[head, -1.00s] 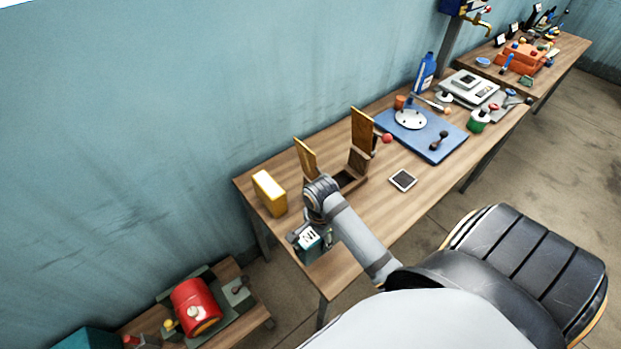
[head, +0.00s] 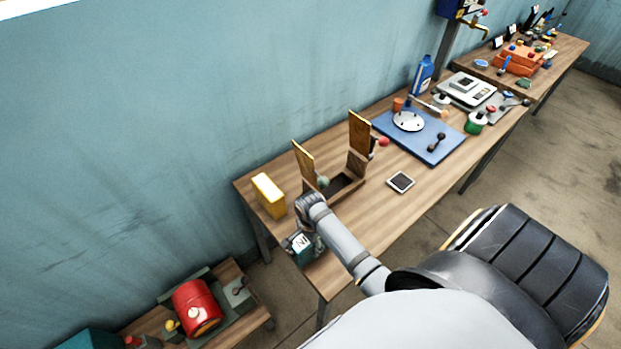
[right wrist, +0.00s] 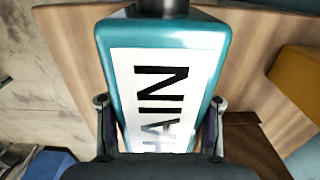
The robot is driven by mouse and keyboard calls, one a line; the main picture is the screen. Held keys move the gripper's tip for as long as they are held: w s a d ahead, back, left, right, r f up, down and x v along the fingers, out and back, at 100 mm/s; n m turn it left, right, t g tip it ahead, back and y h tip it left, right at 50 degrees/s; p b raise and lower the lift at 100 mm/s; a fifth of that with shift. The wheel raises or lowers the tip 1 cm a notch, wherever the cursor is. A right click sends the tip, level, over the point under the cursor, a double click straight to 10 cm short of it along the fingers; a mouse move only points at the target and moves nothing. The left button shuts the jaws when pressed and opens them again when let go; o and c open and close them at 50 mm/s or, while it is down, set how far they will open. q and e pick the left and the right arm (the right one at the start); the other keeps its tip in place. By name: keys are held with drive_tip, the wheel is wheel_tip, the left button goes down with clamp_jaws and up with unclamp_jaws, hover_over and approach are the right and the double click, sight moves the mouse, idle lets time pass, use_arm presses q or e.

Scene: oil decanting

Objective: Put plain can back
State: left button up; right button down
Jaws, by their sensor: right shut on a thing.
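The plain can is a teal can (head: 306,256) with a white label, at the near left end of the long wooden table. My right gripper (head: 298,238) is shut on it. In the right wrist view the teal can (right wrist: 217,42) fills the middle, its label lettering partly readable as "AIN". The right gripper's fingers (right wrist: 160,128) press on both its sides. A dark cap shows at the top edge. I cannot tell whether the can's base touches the table. My left gripper is not in view.
A yellow box (head: 268,195) stands close behind the can. A wooden box with upright flaps (head: 359,135) stands further right, with a dark tablet (head: 400,182) in front. A red drum (head: 197,307) sits on a lower bench at left. The table between tablet and can looks bare.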

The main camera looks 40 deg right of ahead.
drive_tip(key=c, duration=0.7)
unclamp_jaws()
drive_tip(key=shift+f, duration=0.1)
drive_tip(key=shift+o, duration=1.1)
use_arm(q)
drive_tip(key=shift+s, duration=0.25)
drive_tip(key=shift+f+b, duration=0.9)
use_arm(e)
wheel_tip(320, 180, up, 12)
drive_tip(key=shift+r, duration=0.15)
